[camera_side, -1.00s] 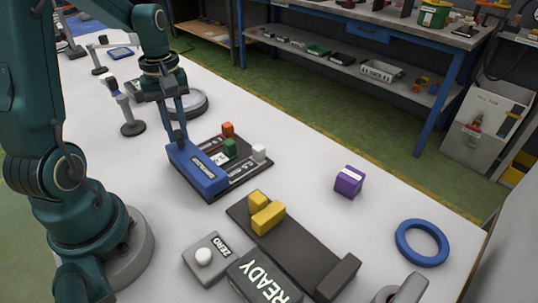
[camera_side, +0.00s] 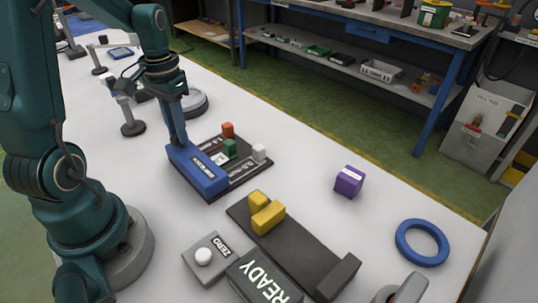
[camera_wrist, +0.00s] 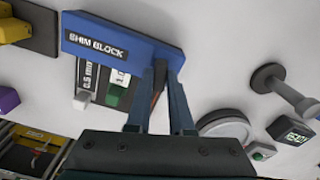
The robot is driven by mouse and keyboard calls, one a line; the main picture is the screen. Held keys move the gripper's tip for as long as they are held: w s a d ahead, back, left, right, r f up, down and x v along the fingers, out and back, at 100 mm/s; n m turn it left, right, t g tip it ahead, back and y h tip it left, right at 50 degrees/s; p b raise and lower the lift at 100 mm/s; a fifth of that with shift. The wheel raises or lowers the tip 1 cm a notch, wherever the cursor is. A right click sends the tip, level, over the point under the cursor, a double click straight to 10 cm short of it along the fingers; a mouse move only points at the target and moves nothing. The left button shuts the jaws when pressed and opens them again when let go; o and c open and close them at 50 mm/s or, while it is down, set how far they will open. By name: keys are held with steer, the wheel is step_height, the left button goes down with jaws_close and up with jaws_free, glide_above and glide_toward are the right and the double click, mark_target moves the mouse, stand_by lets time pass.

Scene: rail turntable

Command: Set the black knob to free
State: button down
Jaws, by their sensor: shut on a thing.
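The blue unit labelled "SHIM BLOCK" (camera_wrist: 95,42) lies along the edge of a dark board; it also shows in the side view (camera_side: 198,170). The black knob (camera_wrist: 160,73) is a small dark piece at the unit's end, mostly hidden between my fingers. My gripper (camera_side: 179,140) points down over the unit's far end. In the wrist view my gripper (camera_wrist: 163,80) has one finger on each side of the knob and is shut on it. I cannot read any "free" mark or tell the knob's setting.
Orange (camera_side: 228,129), green (camera_side: 230,148) and white (camera_side: 259,152) pieces stand on the board close to the unit. A round grey disc (camera_side: 194,104) and a post stand (camera_side: 133,127) are behind. A yellow-blocked rail (camera_side: 285,243) and a purple cube (camera_side: 349,182) lie in front.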

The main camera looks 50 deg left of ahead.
steer(key=shift+m, duration=1.5)
steer(key=c, duration=0.8)
jaws_free()
steer(key=shift+r, duration=0.1)
steer(key=shift+r, duration=2.55)
